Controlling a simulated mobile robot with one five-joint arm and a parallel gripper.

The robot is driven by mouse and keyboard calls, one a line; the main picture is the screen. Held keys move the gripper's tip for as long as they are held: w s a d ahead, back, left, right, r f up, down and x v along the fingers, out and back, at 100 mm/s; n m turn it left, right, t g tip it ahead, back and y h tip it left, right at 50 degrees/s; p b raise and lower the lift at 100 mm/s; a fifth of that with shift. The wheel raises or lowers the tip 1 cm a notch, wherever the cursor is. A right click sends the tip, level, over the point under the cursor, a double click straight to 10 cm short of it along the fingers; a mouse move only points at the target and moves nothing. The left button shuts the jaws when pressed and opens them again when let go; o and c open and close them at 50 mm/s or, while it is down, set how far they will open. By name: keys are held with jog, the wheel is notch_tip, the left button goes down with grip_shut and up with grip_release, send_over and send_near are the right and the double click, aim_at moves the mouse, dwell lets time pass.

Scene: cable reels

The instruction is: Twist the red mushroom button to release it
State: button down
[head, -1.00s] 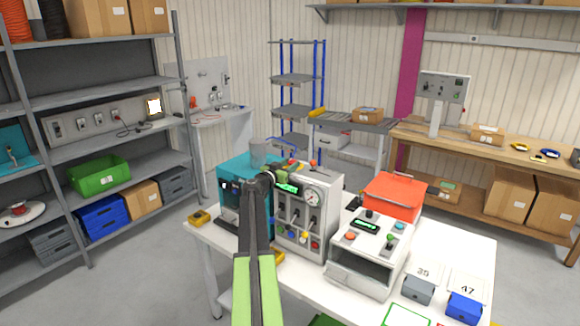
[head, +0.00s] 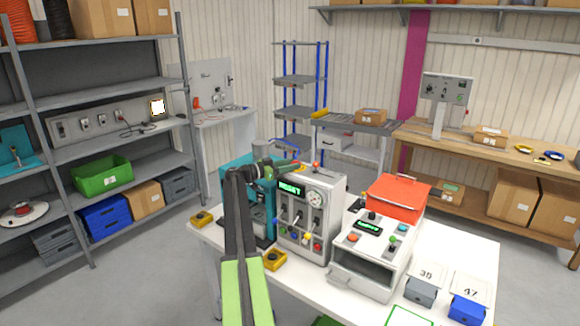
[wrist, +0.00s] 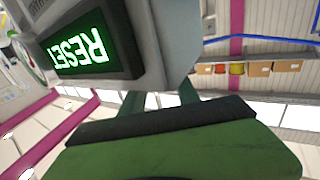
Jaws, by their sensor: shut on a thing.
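A pale grey control panel (head: 332,222) stands on the white table, with a round gauge, levers and small coloured knobs on its front. Its green-lit display (head: 291,188) reads RESET; the display also fills the upper left of the wrist view (wrist: 85,48), turned nearly upside down. My gripper (head: 288,166) is at the panel's upper left, just above the display, shut on the red mushroom button. The button is mostly hidden by the fingers and cannot be made out in the wrist view. A green finger (wrist: 170,145) fills the bottom of that view.
A teal machine (head: 262,210) stands against the panel's left side. A grey box device (head: 365,258) and a red-orange case (head: 398,196) stand to the right. A yellow-and-black block (head: 275,260) lies in front. A red-topped piece (head: 315,166) sticks up from the panel top.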

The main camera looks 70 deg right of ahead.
dwell(0.3)
jog(key=c, duration=0.9)
grip_release()
jog(key=v, duration=1.7)
jog(key=shift+w+a, duration=0.1)
jog(key=shift+w, duration=0.05)
